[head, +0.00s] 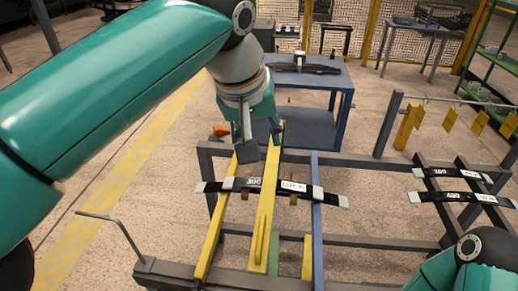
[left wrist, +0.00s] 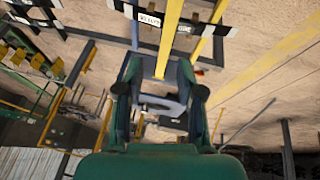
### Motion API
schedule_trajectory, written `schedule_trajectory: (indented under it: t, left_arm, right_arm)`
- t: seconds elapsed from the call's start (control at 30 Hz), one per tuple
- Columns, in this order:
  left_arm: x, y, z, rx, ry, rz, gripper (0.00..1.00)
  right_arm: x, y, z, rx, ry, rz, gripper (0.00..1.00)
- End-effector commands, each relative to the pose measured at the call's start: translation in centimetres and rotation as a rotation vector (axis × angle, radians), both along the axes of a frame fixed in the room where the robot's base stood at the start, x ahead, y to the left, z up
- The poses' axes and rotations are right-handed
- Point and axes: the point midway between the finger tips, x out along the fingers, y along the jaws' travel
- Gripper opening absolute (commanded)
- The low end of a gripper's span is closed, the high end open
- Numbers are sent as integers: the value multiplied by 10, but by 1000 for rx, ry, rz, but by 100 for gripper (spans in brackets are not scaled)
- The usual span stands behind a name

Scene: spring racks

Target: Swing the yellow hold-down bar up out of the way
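The yellow hold-down bar (head: 269,196) lies lengthwise over a dark leaf spring (head: 249,183) with white labels on the rack. A raised yellow handle stands on its near part. My left gripper (head: 260,136) is at the bar's far end. In the left wrist view the gripper (left wrist: 158,72) is open, its fingers apart on either side of the bar's end (left wrist: 168,40). I cannot tell whether either finger touches the bar. My right gripper is out of view; only part of my right arm shows at the lower right.
The grey rack frame (head: 350,158) has another yellow rail (head: 212,235) on the left and a blue rail (head: 317,225) on the right. More springs (head: 459,196) lie on a rack at right. A blue table (head: 340,78) stands behind. Open floor lies left.

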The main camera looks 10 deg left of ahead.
Motion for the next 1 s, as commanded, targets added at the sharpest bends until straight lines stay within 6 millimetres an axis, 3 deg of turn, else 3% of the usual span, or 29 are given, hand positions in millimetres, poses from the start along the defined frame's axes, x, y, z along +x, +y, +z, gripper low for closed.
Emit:
schedule_trajectory:
  t: [0.23,0.6,0.83,1.0]
  left_arm:
    - [12,-4,-27,0,1,0,37]
    - [14,-5,-31,-1,0,-1,37]
    - [14,-5,-31,-1,0,-1,1]
    - [13,-5,-31,-1,0,-1,0]
  right_arm:
    - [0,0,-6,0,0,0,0]
    - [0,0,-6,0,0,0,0]
    - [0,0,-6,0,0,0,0]
    - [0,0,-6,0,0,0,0]
